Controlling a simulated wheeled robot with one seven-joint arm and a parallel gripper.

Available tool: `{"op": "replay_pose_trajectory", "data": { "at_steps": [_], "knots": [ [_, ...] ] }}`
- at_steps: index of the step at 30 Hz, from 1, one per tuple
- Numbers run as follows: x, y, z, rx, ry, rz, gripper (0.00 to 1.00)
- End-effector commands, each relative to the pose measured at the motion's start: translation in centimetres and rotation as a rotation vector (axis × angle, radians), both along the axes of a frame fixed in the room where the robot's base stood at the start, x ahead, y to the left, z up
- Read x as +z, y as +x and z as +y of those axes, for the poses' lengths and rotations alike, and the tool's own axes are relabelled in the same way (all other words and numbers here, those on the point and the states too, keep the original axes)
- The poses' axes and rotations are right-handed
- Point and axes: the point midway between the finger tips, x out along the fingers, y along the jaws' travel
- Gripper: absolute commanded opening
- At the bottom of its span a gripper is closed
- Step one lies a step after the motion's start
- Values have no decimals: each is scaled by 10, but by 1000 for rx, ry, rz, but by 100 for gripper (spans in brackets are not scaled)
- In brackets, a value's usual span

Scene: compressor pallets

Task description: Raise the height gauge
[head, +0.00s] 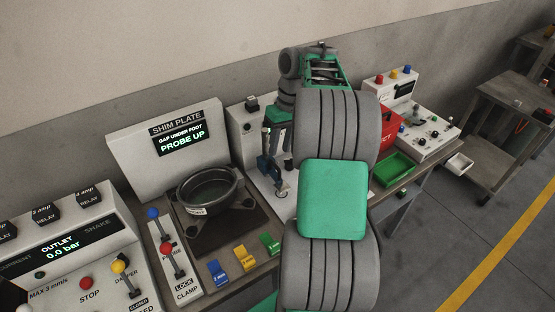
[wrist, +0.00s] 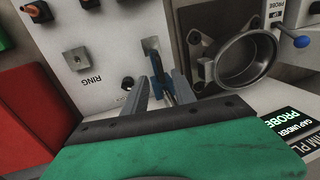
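A blue upright piece on a post, which I take for the height gauge, stands at the white panel in the middle of the head view (head: 266,166). In the wrist view this blue piece (wrist: 163,78) shows between the two grey fingers of my gripper (wrist: 160,84). The fingers stand apart, one on each side of it, and I see no clear contact. Its lower part is hidden behind my gripper body. In the head view my arm hides most of the gripper. The shim plate display (head: 182,139) reads "GAP UNDER FOOT PROBE UP".
A dark round housing (head: 207,190) sits left of the blue piece, beside a blue-knobbed lever (head: 153,214) and a red-knobbed lever (head: 166,248). Yellow, blue and green tags lie in front. A red box (head: 385,132) and green tray (head: 393,168) stand right.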

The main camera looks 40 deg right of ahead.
Motion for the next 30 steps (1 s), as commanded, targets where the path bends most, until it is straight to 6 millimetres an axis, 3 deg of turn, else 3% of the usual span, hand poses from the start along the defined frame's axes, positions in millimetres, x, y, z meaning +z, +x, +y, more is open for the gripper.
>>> {"op": "replay_pose_trajectory", "data": {
  "at_steps": [3,7,17,30],
  "knots": [
    [-28,-1,5,-2,2,2,33],
    [-45,0,9,-2,1,0,33],
    [-53,0,10,-2,-1,-2,33],
    [-53,0,10,-2,-1,-2,0]
  ]
}}
